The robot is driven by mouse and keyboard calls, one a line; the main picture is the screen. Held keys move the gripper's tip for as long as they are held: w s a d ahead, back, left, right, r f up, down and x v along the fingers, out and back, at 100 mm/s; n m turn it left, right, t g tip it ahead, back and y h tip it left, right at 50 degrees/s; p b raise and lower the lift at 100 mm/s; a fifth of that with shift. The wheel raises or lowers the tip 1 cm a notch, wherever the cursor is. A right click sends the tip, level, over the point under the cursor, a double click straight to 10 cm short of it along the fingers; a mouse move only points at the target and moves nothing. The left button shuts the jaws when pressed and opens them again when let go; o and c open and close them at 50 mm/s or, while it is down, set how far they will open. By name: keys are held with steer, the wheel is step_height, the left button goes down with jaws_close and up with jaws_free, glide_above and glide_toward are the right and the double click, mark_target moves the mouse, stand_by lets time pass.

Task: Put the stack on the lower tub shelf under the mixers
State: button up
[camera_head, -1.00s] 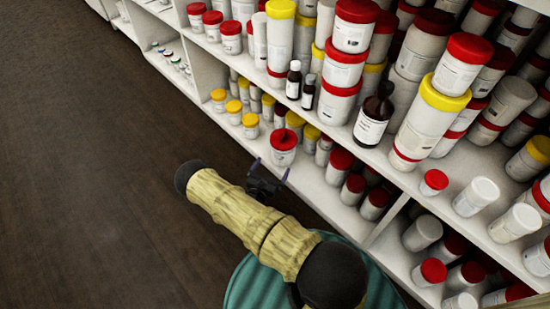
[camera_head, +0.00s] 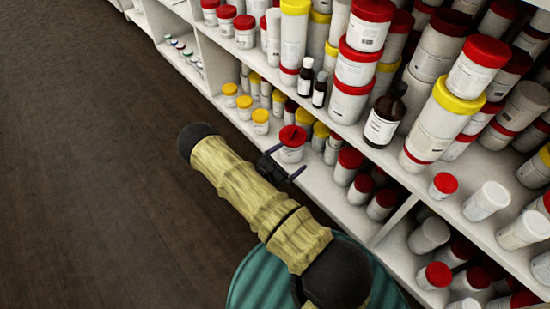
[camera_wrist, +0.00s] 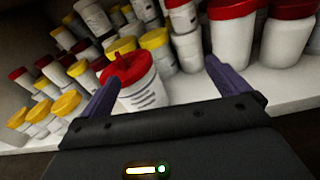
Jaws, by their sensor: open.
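A white tub with a red lid (camera_head: 292,144) stands upright at the front edge of the lower shelf (camera_head: 333,193). A small raised red piece shows on its lid in the wrist view (camera_wrist: 128,72); I cannot tell whether this is the stack. My gripper (camera_head: 293,158) is open and empty, just in front of the tub. In the wrist view my gripper (camera_wrist: 162,70) has its left finger overlapping the tub's left side, while its right finger is well clear of it. I cannot make out any mixers.
Small yellow-lidded tubs (camera_head: 261,121) crowd the shelf to the left, and several red-lidded tubs (camera_head: 361,188) stand to the right. The shelf above holds tall tubs and brown bottles (camera_head: 384,115). An upright divider (camera_head: 394,222) splits the lower shelf. The dark floor (camera_head: 90,170) at left is clear.

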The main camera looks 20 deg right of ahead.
steer(key=s+a+r+m+g+y, duration=0.2)
steer(key=s+r+m+g+y, duration=0.4)
steer(key=s+r+m+g, duration=0.45)
steer(key=s+a+r+m+t+y, duration=0.3)
steer(key=a+r+m+y, duration=0.2)
steer(key=r, duration=0.4)
steer(key=s+a+r+m+t+y, duration=0.3)
steer(key=a+r+m+y, duration=0.1)
steer(key=r, duration=0.5)
steer(key=shift+s+a+m+t+y, duration=0.25)
steer(key=shift+a+m+t+y, duration=0.15)
steer(key=shift+m, duration=0.35)
steer(key=w+p+v, duration=0.2)
steer(key=p+v, duration=0.8)
steer(key=w+r+p+v, duration=0.1)
steer(key=w+p+v, duration=0.1)
steer(key=p+v, duration=0.8)
steer(key=shift+w+r+p, duration=0.4)
steer(key=shift+p, duration=0.3)
